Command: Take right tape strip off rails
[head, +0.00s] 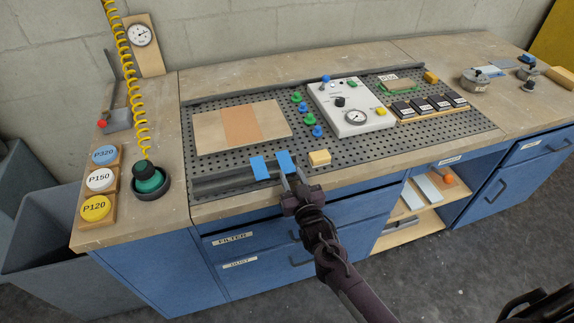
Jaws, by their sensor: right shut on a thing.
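Two blue tape strips show at the front left of the perforated bench top. The left tape strip (260,167) lies over the dark rails (222,180). The right tape strip (286,161) is just to its right, at the tips of my right gripper (290,176). My right gripper reaches in from the lower right and is shut on the right tape strip. I cannot tell whether that strip still touches the rails. The gripper's fingers hide part of the rails' right end. My left gripper is not in view.
A wooden block (319,158) stands close to the right of my right gripper. A board with an orange band (241,126) lies behind the rails. A white control box (350,106) stands further back. The blue cabinet (262,260) is below the bench edge.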

